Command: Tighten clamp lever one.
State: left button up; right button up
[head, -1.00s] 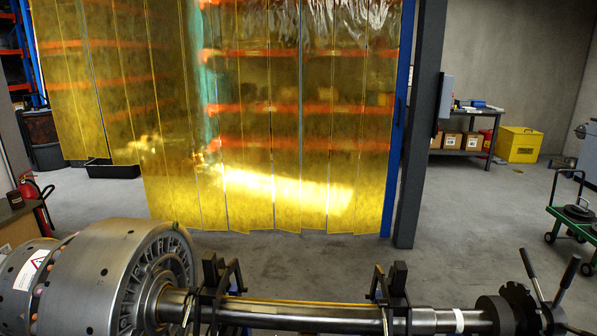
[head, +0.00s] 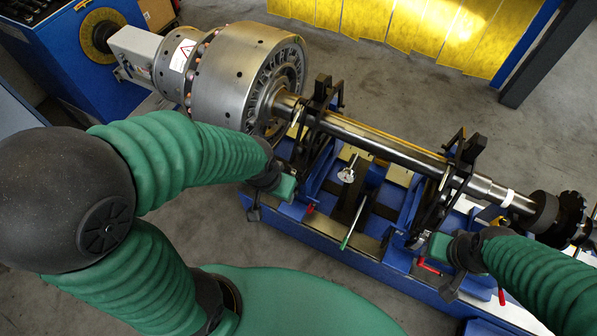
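The rotor shaft (head: 390,150) lies across two black bearing stands, a left one (head: 322,95) and a right one (head: 462,155), on a blue machine bed (head: 335,242). Small red-handled levers show on the bed: one (head: 309,209) near the left stand, one (head: 429,268) below the right stand, and one (head: 501,297) at the front right. I cannot tell which is clamp lever one. My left gripper (head: 262,205) is beside the bed's left end, left of the nearest red lever. My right gripper (head: 452,275) is close to the middle red lever; contact is unclear. Finger gaps are not clear.
A yellow strip curtain (head: 400,22) hangs behind. Grey floor (head: 225,225) is clear in front.

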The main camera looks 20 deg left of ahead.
aim_at(311, 208)
jog(key=k+j+u, duration=0.2)
jog(key=j+u, duration=0.45)
jog(key=j, duration=0.2)
jog(key=k+j+u, duration=0.1)
jog(key=j+u, duration=0.15)
jog(key=j, duration=0.3)
